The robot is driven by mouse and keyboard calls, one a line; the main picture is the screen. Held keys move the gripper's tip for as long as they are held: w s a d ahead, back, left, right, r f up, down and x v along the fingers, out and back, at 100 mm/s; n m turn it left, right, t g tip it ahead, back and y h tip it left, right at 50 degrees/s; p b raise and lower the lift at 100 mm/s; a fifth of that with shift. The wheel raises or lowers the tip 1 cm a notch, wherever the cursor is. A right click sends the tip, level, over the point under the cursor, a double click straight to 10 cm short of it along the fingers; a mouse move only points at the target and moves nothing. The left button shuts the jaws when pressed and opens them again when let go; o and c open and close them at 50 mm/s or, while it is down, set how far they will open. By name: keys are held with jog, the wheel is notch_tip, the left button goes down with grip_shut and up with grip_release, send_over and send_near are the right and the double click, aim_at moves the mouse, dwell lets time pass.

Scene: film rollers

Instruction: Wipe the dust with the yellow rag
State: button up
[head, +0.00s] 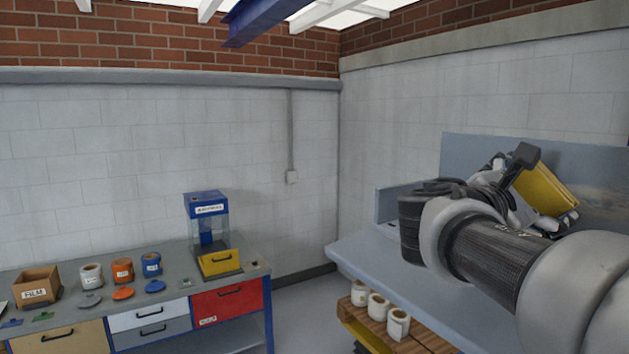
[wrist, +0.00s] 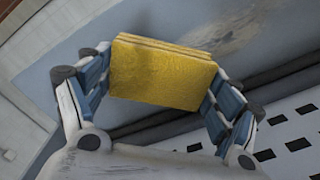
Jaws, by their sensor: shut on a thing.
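The yellow rag (wrist: 160,72) is a folded, thick pad held between the two fingers of my gripper (wrist: 163,80) in the wrist view. In the head view the rag (head: 546,191) shows at the right, partly covered by my gripper (head: 541,190). The gripper is shut on it. A brownish dust patch (wrist: 235,32) lies on the blue-grey panel (wrist: 285,50), beyond the rag in the wrist view. The dust (head: 603,203) also shows faintly right of the rag in the head view. I cannot tell whether the rag touches the panel.
The panel rises behind a grey-blue bench (head: 365,250). Floor shows between the benches.

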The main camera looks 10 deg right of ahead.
jog(key=shift+x, duration=0.95)
dwell(0.4)
